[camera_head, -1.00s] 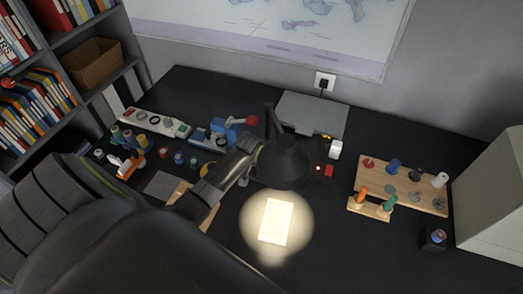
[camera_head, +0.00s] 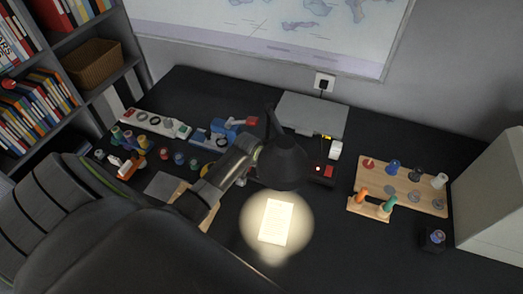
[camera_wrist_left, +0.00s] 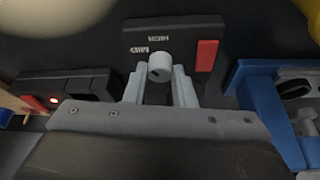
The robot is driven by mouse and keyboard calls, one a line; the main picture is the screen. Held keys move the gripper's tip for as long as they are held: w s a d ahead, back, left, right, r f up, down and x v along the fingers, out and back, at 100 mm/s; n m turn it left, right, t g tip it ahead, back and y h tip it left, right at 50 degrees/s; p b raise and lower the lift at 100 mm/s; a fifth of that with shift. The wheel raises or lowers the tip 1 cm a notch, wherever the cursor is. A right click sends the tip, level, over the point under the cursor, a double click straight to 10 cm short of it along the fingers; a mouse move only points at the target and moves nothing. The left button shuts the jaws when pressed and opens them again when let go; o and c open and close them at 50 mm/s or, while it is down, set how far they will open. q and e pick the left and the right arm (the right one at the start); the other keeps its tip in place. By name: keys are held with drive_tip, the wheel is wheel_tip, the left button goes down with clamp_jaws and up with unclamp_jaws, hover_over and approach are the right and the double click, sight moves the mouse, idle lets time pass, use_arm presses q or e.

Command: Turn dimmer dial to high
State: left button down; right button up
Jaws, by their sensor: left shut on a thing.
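The dimmer is a black box (camera_wrist_left: 150,28) in the left wrist view, with a red switch (camera_wrist_left: 205,55) and pale lettering that reads upside down, seemingly HIGH and MED. Its round grey dial (camera_wrist_left: 160,67) stands between the fingers of my left gripper (camera_wrist_left: 160,85), which is shut on it. A small dark mark shows on the dial's face; which label it points to I cannot tell. In the head view my left arm reaches in from the lower left, and the black lamp shade (camera_head: 281,163) hides the gripper and the dial. My right gripper is not in view.
The lamp lights a paper (camera_head: 276,222) on the dark desk. A black box with a red light (camera_wrist_left: 70,88) lies beside the dimmer, and a blue tool (camera_wrist_left: 262,100) is close on the other side. A wooden peg board (camera_head: 405,188) stands at right.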

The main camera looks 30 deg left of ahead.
use_arm(q)
drive_tip(key=shift+a+r+m+h+p, duration=0.1)
drive_tip(key=shift+m+h+p, duration=0.35)
drive_tip(key=shift+m, duration=0.55)
drive_tip(key=shift+m+h, duration=0.25)
drive_tip(key=shift+m, duration=0.55)
drive_tip(key=shift+a+m+g+h, duration=0.1)
drive_tip(key=shift+m+g+h, duration=0.4)
drive_tip(key=shift+m, duration=1.1)
drive_tip(key=c, duration=1.2)
unclamp_jaws()
